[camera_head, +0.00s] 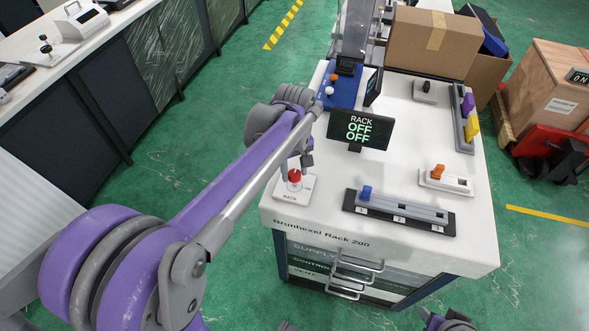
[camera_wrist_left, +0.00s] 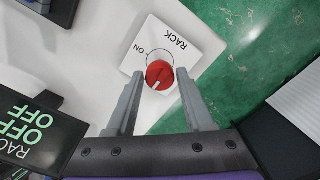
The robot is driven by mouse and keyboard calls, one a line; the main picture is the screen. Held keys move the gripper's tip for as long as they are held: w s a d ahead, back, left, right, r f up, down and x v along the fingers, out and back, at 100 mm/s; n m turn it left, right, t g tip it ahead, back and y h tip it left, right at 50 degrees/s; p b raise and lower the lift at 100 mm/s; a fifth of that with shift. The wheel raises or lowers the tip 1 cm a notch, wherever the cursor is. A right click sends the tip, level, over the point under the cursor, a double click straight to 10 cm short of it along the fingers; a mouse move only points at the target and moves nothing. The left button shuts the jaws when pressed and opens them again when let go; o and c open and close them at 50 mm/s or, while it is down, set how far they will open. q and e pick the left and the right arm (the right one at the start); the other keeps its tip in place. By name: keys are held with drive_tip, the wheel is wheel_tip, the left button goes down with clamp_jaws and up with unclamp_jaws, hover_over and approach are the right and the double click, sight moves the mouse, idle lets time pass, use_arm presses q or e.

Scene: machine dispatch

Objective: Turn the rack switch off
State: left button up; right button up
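The rack switch is a red knob (camera_head: 294,176) on a white plate marked RACK, at the front left corner of the white rack top. In the left wrist view the knob (camera_wrist_left: 159,73) has a white pointer mark on the side away from the ON label. My left gripper (camera_head: 294,165) is at the knob from above. Its two fingers (camera_wrist_left: 160,82) stand one on each side of the knob, with narrow gaps, so it looks open around it. The display (camera_head: 360,130) reads RACK OFF OFF. A part of my right arm shows at the bottom edge; its fingers are unclear.
A slider with a blue knob (camera_head: 366,193), a switch with an orange knob (camera_head: 438,171) and a small dark knob (camera_head: 427,86) are on the same top. A cardboard box (camera_head: 432,42) stands at the back. Green floor (camera_head: 230,120) is clear at the left.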

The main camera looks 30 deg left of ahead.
sight(295, 173)
use_arm(q)
drive_tip(key=shift+o, duration=1.3)
drive_tip(key=shift+r, duration=0.1)
wheel_tip(295, 173, up, 11)
drive_tip(key=shift+p, duration=0.45)
drive_tip(key=shift+f, duration=0.2)
